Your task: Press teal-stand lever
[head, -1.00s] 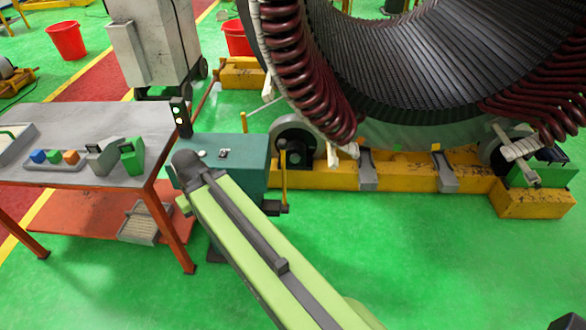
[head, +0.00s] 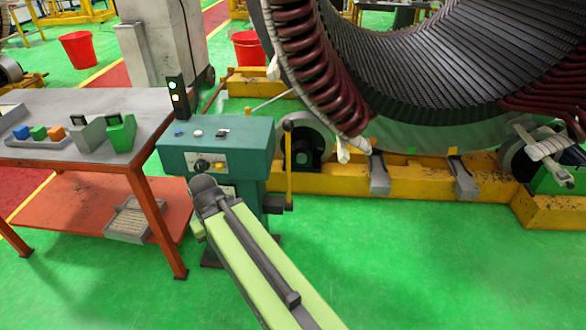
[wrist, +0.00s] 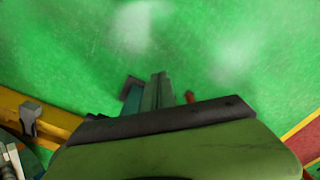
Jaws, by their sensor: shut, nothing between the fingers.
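The teal stand (head: 232,137) stands in the middle left of the head view. Its front panel shows a dark knob and a yellow button. An upright yellow lever (head: 288,172) with a dark round top is on its right side, above a dark bracket. My green arm reaches up in front of the stand, and its end covers part of the stand's lower front, left of the lever. My gripper is hidden in the head view. In the wrist view my gripper (wrist: 158,92) is shut and empty over green floor. The lever cannot be made out there.
A grey-topped workbench (head: 60,168) with small coloured blocks stands left of the stand. A small signal light (head: 177,97) stands behind the stand's left end. The large stator (head: 420,60) rests on a yellow base (head: 400,185) at the right. Green floor in front is clear.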

